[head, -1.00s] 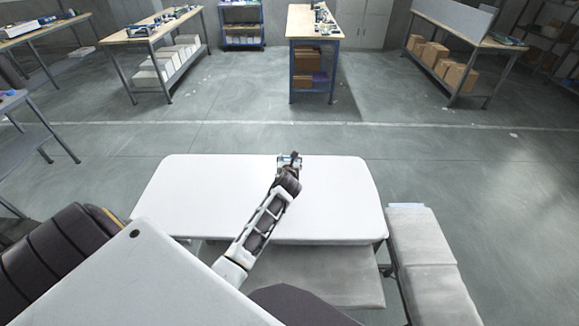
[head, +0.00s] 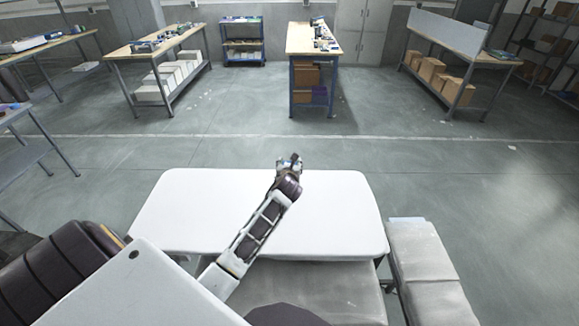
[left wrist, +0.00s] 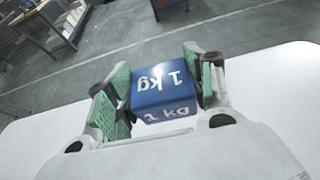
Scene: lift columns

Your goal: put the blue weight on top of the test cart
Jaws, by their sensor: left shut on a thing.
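My left gripper (head: 289,162) reaches in from the left over a white flat top (head: 200,215), and in the head view its tip overlaps the far edge. In the left wrist view the gripper (left wrist: 165,95) is shut on the blue weight (left wrist: 163,85), a block marked "1 kg" in white, held between green finger pads. In the head view the weight is too small and covered to make out clearly. I cannot tell whether the white top belongs to the test cart. My right gripper is not in view.
The white top looks bare apart from my arm above it. A grey padded bench (head: 428,265) stands close at its right. Workbenches (head: 313,40) and a blue shelf cart (head: 242,45) stand far back. The floor between is open.

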